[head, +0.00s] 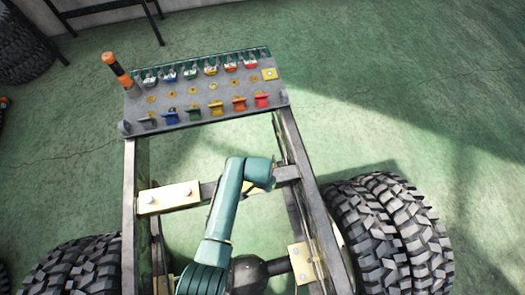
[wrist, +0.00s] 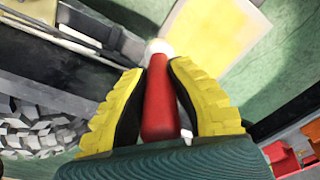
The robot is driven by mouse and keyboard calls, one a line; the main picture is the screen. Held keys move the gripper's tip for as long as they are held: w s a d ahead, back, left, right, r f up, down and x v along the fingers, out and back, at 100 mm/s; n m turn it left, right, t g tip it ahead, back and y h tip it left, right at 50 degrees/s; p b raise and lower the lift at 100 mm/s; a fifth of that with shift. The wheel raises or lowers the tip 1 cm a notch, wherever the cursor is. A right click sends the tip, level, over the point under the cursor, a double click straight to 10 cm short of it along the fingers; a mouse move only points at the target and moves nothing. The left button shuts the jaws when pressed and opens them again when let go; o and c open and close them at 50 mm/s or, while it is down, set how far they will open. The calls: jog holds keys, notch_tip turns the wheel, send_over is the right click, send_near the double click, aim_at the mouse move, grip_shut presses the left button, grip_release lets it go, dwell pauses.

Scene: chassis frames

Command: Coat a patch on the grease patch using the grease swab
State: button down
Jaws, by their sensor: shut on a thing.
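The grease swab (wrist: 160,100) has a red handle and a round white tip. My gripper (wrist: 157,68), with yellow ribbed fingers, is shut on the handle, and the tip points away from me. A pale yellow plate (wrist: 225,38), which looks like the grease patch, lies beyond the fingers in the wrist view. The white tip overlaps its near left edge in the picture; I cannot tell whether they touch. No coating shows clearly on the plate. In the head view my green arm hides the gripper and the swab, over the right side of the chassis frame (head: 130,215).
A grey rack (head: 195,104) with coloured holders and an orange-black cylinder (head: 118,70) stands across the frame's far end. Yellow plates with bolts sit on the left crossmember (head: 168,197) and right rail (head: 302,262). Large tyres (head: 390,230) flank the frame. Green floor shows between the rails.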

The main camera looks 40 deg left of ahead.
jog(key=shift+s+d+r+p, duration=0.15)
jog(key=shift+d+r+p, duration=0.1)
jog(key=shift+r+p, duration=0.15)
notch_tip(320, 180, up, 7)
jog(key=p, duration=0.6)
jog(key=shift+r, duration=0.15)
